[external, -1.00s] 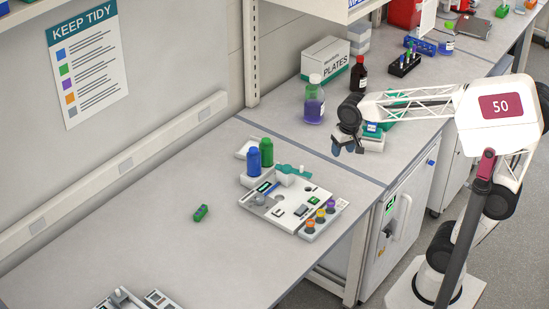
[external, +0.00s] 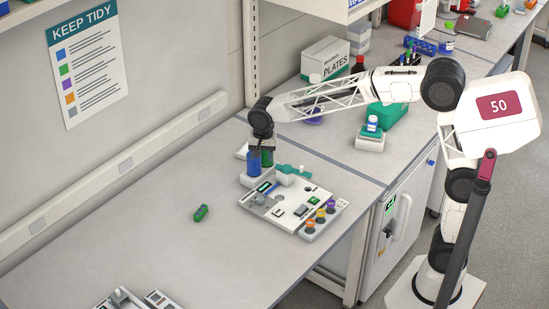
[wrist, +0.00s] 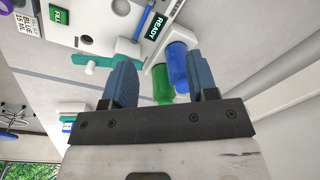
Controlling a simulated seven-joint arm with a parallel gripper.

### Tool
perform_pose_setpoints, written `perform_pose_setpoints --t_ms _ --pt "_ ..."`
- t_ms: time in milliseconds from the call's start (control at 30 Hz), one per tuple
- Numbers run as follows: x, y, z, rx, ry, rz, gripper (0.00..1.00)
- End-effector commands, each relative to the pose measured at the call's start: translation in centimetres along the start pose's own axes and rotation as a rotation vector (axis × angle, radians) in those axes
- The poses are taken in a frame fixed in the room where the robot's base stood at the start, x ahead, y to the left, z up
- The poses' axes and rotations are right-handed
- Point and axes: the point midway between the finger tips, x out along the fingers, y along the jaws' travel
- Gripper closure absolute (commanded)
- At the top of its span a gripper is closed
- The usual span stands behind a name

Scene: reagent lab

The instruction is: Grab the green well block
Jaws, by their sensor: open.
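The green well block (external: 201,213) is a small green piece with dark spots, lying alone on the open bench left of the white instrument in the external view. It is not visible in the wrist view. My gripper (external: 261,150) is over the blue and green bottles, up and to the right of the block and well apart from it. In the wrist view my gripper (wrist: 162,75) shows two blue-grey fingers spread apart with nothing held. The lower ends of my fingers are hard to make out against the bottles in the external view.
A blue bottle (external: 254,163) and a green bottle (external: 267,160) stand by the white instrument (external: 272,209); both bottles show beyond my fingers in the wrist view. Colored-capped vials (external: 320,215) line its right side. The bench around the block is clear.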

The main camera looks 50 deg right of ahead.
Motion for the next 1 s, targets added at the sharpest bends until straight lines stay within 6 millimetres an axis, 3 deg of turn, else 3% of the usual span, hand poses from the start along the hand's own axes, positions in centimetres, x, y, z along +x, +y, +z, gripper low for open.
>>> perform_pose_setpoints --t_ms 100,600,800,1000 --pt "1.8 -3.5 0.6 0.055 -0.006 0.012 0.47" --pt "10.0 -16.5 4.6 0.31 -0.017 0.056 0.47" --pt "13.1 -20.2 6.3 0.393 -0.016 0.069 0.47" --pt "14.5 -21.8 7.2 0.433 -0.015 0.076 0.47"
